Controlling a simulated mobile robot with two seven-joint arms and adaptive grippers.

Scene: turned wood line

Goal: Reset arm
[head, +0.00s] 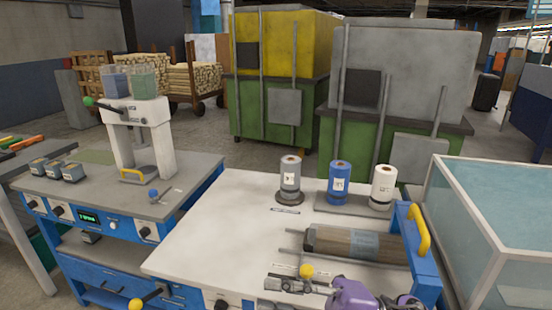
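My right gripper (272,284) shows at the bottom, right of centre, over the front part of the white-topped table (210,235). Its purple arm (352,297) comes in from the bottom right, and the grey fingers point left. A yellow ball knob (306,270) shows right beside the gripper; I cannot tell whether they touch. Nothing is clearly seen between the fingers, and their spread is too small to tell. My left gripper is not in view.
A cylinder (355,244) lies behind the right gripper, near a blue bracket with a yellow handle (419,230). Grey (290,180), blue (339,183) and white (382,186) rolls stand at the back. A glass-sided case (490,225) borders the right. The table's left part is clear.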

